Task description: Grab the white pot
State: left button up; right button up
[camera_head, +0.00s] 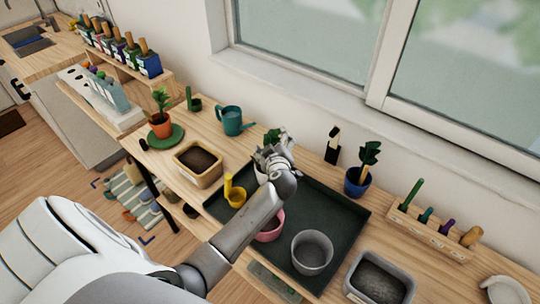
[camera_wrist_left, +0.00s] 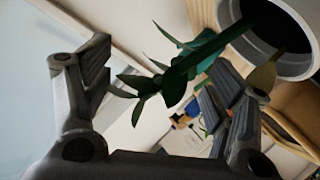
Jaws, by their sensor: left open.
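The white pot (camera_head: 262,174) stands on the dark green tray (camera_head: 338,218), mostly hidden behind my left gripper in the head view. A green plant (camera_head: 271,136) shows just beyond the gripper. In the left wrist view the white pot (camera_wrist_left: 231,12) is at the top right with a dark inside, and the plant (camera_wrist_left: 170,85) leans out of it. My left gripper (camera_head: 273,152) is open at the pot. In the wrist view its fingers (camera_wrist_left: 158,80) are spread, with leaves showing between them; contact cannot be told. My right gripper is not in view.
On the tray are a yellow cup (camera_head: 236,195), a pink pot (camera_head: 269,231) partly behind my arm, and a grey pot (camera_head: 312,253). Around it stand a soil-filled tan box (camera_head: 198,164), a teal watering can (camera_head: 231,121) and a blue potted plant (camera_head: 357,184).

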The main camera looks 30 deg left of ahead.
pick_arm(q)
jog(key=shift+w+a+f, duration=0.2)
jog(key=shift+w+a, duration=0.15)
jog(key=shift+w, duration=0.1)
jog(key=shift+s+d, duration=0.1)
jog(key=c, duration=1.6)
